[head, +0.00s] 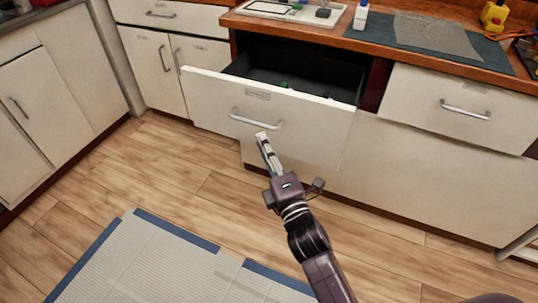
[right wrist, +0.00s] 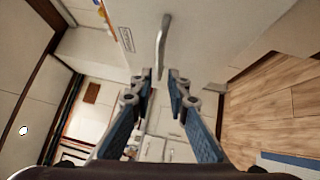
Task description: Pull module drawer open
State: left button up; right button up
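The module drawer (head: 205,95) has a cream front, a small label and a metal bar handle (head: 240,119). It stands pulled out from the counter, showing its dark inside (head: 300,76). My right gripper (head: 262,138) is just below and in front of the handle in the head view. In the right wrist view, the fingers of my right gripper (right wrist: 160,76) are apart with nothing between them. The handle (right wrist: 162,45) lies just beyond their tips, apparently not gripped. My left gripper is not in view.
Small green items (head: 284,85) lie in the drawer. A closed drawer (head: 415,92) is to the right, and cabinet doors (head: 152,65) to the left. A dark mat (head: 385,28) and a yellow object (head: 494,15) are on the countertop. The wooden floor (head: 160,180) in front is clear beside a grey mat (head: 150,265).

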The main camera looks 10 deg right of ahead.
jog(key=shift+v, duration=1.9)
jog(key=shift+d, duration=0.1)
